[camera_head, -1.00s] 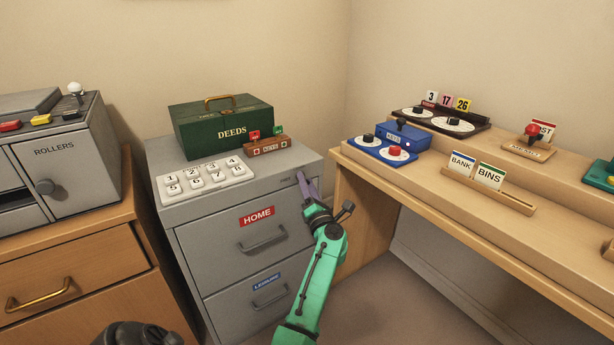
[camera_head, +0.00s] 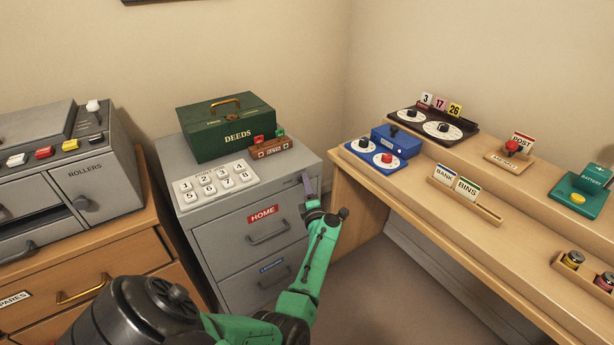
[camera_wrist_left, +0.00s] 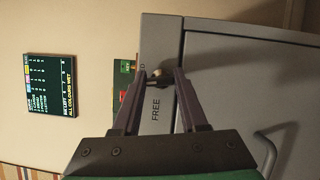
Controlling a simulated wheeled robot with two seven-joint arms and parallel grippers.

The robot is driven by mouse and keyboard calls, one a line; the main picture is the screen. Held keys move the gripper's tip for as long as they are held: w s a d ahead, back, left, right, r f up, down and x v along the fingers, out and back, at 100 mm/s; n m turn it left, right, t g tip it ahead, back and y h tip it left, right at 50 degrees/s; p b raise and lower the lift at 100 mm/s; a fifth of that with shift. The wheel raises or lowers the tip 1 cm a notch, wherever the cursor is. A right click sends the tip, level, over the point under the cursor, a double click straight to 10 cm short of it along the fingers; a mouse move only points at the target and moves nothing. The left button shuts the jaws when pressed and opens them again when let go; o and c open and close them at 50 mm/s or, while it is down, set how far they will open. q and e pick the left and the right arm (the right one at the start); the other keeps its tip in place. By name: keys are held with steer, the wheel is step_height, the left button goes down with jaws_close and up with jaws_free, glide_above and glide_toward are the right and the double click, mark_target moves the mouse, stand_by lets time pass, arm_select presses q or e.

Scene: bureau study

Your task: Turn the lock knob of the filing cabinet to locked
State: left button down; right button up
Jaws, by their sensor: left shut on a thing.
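The grey filing cabinet (camera_head: 217,240) stands in the middle of the head view, with a HOME drawer above a second drawer. My left gripper (camera_head: 306,184) reaches the upper right corner of its front. In the left wrist view, the left gripper (camera_wrist_left: 158,80) is shut on the small lock knob (camera_wrist_left: 157,73), which lies between the fingertips. The word FREE (camera_wrist_left: 156,109) is printed beside the knob. Other lettering near it is mostly hidden by a finger, and I cannot tell which way the knob points. My right gripper is not in view.
A green DEEDS box (camera_head: 226,127), a white number pad (camera_head: 217,184) and a small brown block (camera_head: 271,148) sit on the cabinet top. A wooden desk (camera_head: 520,232) with several devices stands to the right. A wooden drawer unit (camera_head: 107,274) stands to the left.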

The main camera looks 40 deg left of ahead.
arm_select(q)
steer(key=shift+f+m+g+h+p, duration=0.1)
steer(key=shift+m+g+h+p, duration=0.25)
steer(key=shift+m+p, duration=0.85)
steer(key=shift+c, duration=2.2)
jaws_free()
